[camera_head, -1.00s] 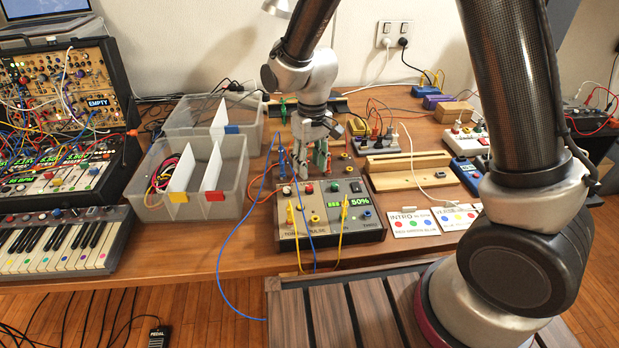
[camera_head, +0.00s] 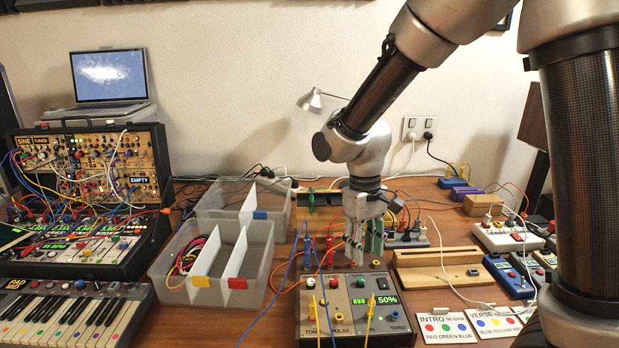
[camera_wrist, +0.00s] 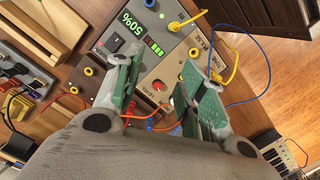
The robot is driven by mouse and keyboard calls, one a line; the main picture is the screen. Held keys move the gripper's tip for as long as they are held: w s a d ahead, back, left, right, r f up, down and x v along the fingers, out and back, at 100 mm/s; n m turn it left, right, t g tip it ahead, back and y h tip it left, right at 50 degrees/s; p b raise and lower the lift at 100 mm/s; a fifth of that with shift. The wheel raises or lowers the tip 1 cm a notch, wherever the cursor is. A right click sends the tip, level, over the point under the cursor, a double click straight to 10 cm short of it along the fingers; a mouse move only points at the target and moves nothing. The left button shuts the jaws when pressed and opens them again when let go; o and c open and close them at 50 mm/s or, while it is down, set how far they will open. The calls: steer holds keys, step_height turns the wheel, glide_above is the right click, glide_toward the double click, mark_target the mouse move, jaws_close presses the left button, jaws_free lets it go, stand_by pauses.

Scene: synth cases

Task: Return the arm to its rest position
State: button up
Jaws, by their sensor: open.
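My gripper (camera_head: 365,243) points down just above and behind the grey control box (camera_head: 358,312) with the green 50% display. Its two green-and-grey fingers stand apart with nothing between them. In the wrist view my gripper (camera_wrist: 158,95) is open, and the box (camera_wrist: 165,62) with its red knob shows beyond and between the fingers. My arm reaches in from the upper right. Part of the box's back edge is hidden by the fingers.
Clear divided bins (camera_head: 216,285) stand left of the box, beside a keyboard (camera_head: 68,315) and a synth case (camera_head: 95,190). A wooden stand (camera_head: 440,268) and white power strip (camera_head: 505,238) lie to the right. Yellow and blue cables rise from the box.

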steer(key=s+d+r+m+t, duration=0.2)
steer(key=s+d+r, duration=0.5)
steer(key=d, duration=0.4)
steer(key=s+d+r+m+t, duration=0.3)
steer(key=s+d+r, duration=0.5)
steer(key=d, duration=0.3)
steer(key=shift+d+r+m+t+y, duration=0.3)
steer(key=shift+r+m, duration=0.1)
steer(key=shift+r, duration=0.25)
steer(key=shift+a, duration=0.15)
